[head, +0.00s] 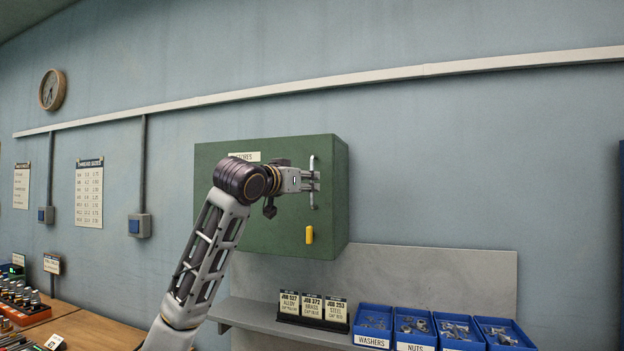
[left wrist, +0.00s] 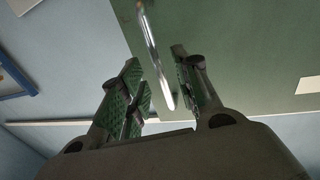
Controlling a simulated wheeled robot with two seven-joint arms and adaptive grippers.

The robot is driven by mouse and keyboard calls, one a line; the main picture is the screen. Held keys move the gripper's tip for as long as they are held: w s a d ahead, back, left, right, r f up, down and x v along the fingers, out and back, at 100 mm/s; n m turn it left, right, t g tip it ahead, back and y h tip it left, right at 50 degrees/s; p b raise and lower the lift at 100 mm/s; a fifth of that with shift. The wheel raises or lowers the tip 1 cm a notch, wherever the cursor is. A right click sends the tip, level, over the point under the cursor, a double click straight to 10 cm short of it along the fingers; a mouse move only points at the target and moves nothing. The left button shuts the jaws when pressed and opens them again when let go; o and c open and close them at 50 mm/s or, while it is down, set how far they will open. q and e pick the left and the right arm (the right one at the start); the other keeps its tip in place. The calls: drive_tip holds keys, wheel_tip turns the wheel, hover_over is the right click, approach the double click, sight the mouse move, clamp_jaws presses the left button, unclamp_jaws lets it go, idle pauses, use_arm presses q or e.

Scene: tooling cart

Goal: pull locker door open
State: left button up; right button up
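The green locker (head: 275,220) hangs on the wall with its door shut. A shiny vertical bar handle (head: 312,163) is near the door's right edge; it also shows in the left wrist view (left wrist: 154,50). My left gripper (head: 313,181) is at the handle. In the left wrist view its fingers (left wrist: 158,88) are apart, one on each side of the bar, with a visible gap; it is open. Contact with the bar cannot be told. My left arm hides part of the door and its label (head: 245,156). My right gripper is not in view.
A yellow piece (head: 309,235) is on the door below the handle. Under the locker, a grey shelf (head: 262,317) holds job cards (head: 312,307) and several blue bins (head: 373,326) of small hardware. The wall right of the locker is clear.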

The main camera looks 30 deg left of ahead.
sight(311, 182)
use_arm(q)
drive_tip(key=shift+w+a+p, duration=0.1)
drive_tip(key=shift+w+p, duration=0.4)
drive_tip(key=shift+w, duration=1.3)
clamp_jaws()
